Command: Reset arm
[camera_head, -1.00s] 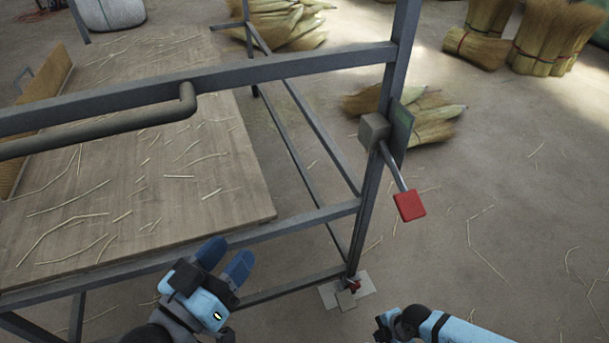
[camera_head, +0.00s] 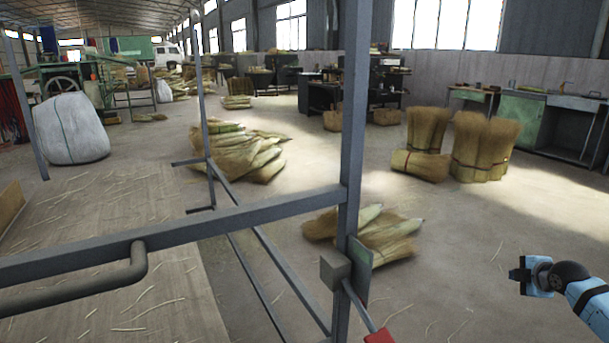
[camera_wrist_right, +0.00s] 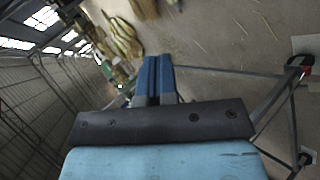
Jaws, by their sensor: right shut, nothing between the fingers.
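The right gripper (camera_head: 518,276) is at the lower right of the head view, at the end of my light-blue arm. It is over open floor, to the right of the metal frame and apart from it. In the right wrist view, its two blue fingers (camera_wrist_right: 154,76) lie side by side, shut, with nothing between them. The left gripper is not in view.
Broom bundles (camera_head: 365,235) lie on the floor behind.

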